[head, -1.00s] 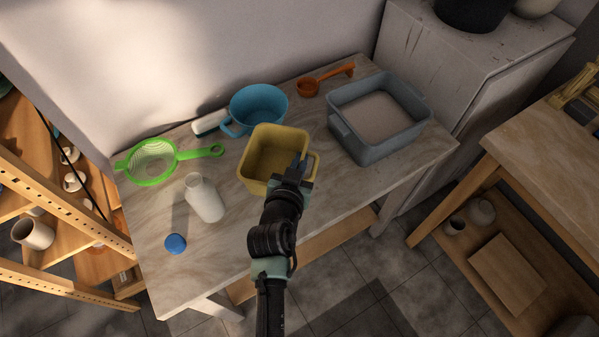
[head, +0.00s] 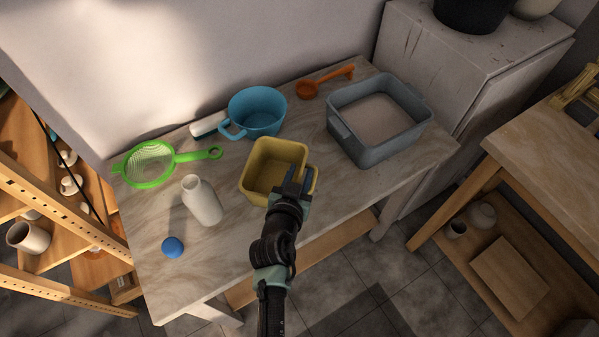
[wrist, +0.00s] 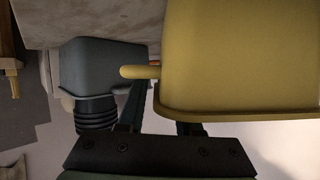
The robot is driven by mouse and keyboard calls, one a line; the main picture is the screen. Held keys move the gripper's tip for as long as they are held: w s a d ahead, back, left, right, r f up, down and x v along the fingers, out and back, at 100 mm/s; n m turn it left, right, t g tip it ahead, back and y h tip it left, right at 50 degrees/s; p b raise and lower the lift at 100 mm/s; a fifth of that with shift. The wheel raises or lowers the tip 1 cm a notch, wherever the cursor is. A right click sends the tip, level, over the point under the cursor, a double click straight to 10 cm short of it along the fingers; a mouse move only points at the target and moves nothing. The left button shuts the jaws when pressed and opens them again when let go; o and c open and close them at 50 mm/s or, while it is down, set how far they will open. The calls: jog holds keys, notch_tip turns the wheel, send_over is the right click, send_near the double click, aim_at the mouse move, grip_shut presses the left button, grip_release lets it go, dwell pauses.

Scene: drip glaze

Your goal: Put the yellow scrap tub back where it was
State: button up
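The yellow scrap tub (head: 262,187) is upright over the middle of the marble-patterned worktop, between the white bottle and the grey basin. My gripper (head: 296,183) is at its right side by the handle and is shut on it there. In the wrist view the tub (wrist: 240,60) fills the upper right, with its handle pointing left, and my gripper's fingers (wrist: 163,118) reach up at its lower left edge. The exact contact is partly hidden. I cannot tell whether the tub's base touches the worktop.
A blue pot (head: 257,113) stands behind the tub, and a grey basin (head: 350,140) to its right. A white bottle (head: 203,203), a blue ball-like lid (head: 173,247) and a green strainer (head: 150,165) lie to the left. An orange scoop (head: 308,90) is at the back. The worktop's front strip (head: 235,250) is clear.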

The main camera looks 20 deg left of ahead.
jog(key=shift+r, duration=0.1)
jog(key=shift+s+r, duration=0.1)
jog(key=shift+r, duration=0.05)
jog(key=v, duration=1.1)
jog(key=shift+s, duration=0.4)
jog(key=shift+d, duration=0.1)
jog(key=w+d+r+m+t, duration=0.1)
jog(key=w+d+r+t, duration=0.15)
jog(key=r, duration=0.75)
jog(key=w+d+r+t, duration=0.15)
jog(key=w+r, duration=0.25)
jog(key=r, duration=0.7)
jog(key=w+d+r+m+t, duration=0.1)
jog(key=w+r+t, duration=0.25)
jog(key=r, duration=0.65)
jog(key=s+d+r+t, duration=0.2)
jog(key=s+r, duration=0.1)
jog(key=r, duration=0.6)
jog(key=s+d+r+t+h, duration=0.1)
jog(key=s+d+r+t, duration=0.1)
jog(key=r, duration=0.8)
jog(key=s+d+r+n+t+h, duration=0.1)
jog(key=s+d+r, duration=0.3)
jog(key=r, duration=0.5)
jog(key=shift+s+r+t, duration=0.35)
jog(key=shift+s+t, duration=0.5)
jog(key=shift+s, duration=0.05)
